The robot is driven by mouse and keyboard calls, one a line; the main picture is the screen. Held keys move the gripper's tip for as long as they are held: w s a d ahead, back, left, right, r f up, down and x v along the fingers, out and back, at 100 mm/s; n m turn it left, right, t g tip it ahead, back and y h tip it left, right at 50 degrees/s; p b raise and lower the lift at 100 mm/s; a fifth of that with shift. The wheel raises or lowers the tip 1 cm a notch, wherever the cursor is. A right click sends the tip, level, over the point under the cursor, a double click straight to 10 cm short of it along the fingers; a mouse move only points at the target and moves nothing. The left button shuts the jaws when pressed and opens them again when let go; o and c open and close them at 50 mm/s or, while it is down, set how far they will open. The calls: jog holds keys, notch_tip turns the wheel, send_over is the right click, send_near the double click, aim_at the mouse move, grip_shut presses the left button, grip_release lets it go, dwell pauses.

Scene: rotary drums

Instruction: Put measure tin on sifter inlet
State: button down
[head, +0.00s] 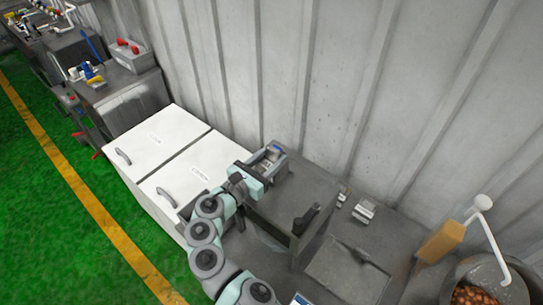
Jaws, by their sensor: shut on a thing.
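My gripper (256,174) is at the back left corner of a dark grey metal machine (290,190), which looks like the sifter. It is shut on a small grey metal piece (268,162), which looks like the measure tin. The jaws partly hide this piece. It is beside or over a grey, box-like part with a bit of blue, which may be the inlet. I cannot tell whether the tin touches it.
Two white lidded chests (160,143) stand left of the machine. A dark upright handle (305,220) rises from its front. Small metal blocks (364,211) lie to the right. A round drum (485,283) with brown contents is at bottom right. A ribbed wall (335,90) stands behind.

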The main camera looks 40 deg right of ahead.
jog(key=shift+r, duration=0.15)
jog(key=c, duration=0.7)
grip_release()
jog(key=shift+f, duration=0.25)
jog(key=shift+r, duration=0.2)
jog(key=shift+a, duration=0.35)
jog(key=a, duration=0.3)
jog(key=s+a+b, duration=0.1)
jog(key=a, duration=0.3)
jog(key=a+b, duration=0.1)
jog(key=a, duration=0.3)
jog(key=shift+s+a, duration=0.1)
jog(key=shift+s, duration=0.2)
